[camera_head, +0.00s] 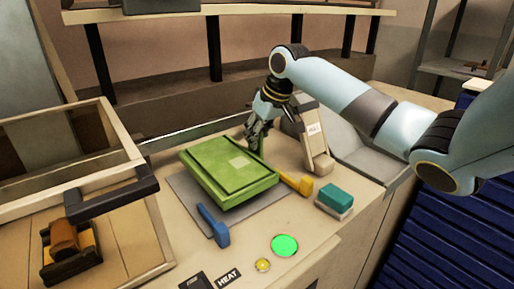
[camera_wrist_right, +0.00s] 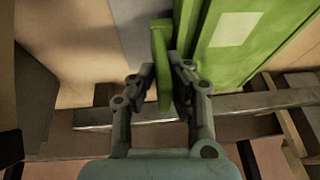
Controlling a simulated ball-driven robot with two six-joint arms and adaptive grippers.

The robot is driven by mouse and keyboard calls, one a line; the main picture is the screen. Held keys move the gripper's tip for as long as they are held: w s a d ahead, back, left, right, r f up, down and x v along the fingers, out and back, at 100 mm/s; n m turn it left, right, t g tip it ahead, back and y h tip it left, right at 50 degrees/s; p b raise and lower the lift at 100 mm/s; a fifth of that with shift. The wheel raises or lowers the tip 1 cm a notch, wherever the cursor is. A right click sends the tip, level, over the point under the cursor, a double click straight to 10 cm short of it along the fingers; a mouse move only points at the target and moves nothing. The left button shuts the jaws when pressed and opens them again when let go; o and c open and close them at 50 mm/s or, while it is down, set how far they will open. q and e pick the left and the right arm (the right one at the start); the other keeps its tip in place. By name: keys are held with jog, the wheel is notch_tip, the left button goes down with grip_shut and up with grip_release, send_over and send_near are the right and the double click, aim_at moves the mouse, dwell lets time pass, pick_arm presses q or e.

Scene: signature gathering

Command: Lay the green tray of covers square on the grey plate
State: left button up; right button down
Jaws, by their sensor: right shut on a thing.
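The green tray (camera_head: 213,163) is over the grey plate (camera_head: 185,193), with a pale square label on top. Its sides run roughly along the plate's. Bare plate shows at the left and front; the tray hides the rest. I cannot tell whether the tray touches the plate. My right gripper (camera_head: 258,143) is at the tray's far right edge. In the right wrist view, my right gripper (camera_wrist_right: 167,88) is shut on an upright green strip (camera_wrist_right: 160,45) beside the tray's body (camera_wrist_right: 205,60). My left gripper is not in view.
A blue block (camera_head: 213,225) and a yellow block (camera_head: 296,184) sit at the plate's edges. A beige upright piece (camera_head: 313,140) stands close by my right gripper. A teal block (camera_head: 335,197), a lit green button (camera_head: 284,245) and a wooden-framed case (camera_head: 150,225) are nearby.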

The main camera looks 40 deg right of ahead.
aim_at(256, 152)
jog(key=shift+f+p, duration=0.4)
jog(key=shift+f, duration=1.5)
jog(key=c, duration=1.4)
grip_release()
jog(key=shift+s, duration=0.1)
jog(key=shift+o, duration=0.2)
jog(key=b+v, duration=0.1)
jog(key=v, duration=1.1)
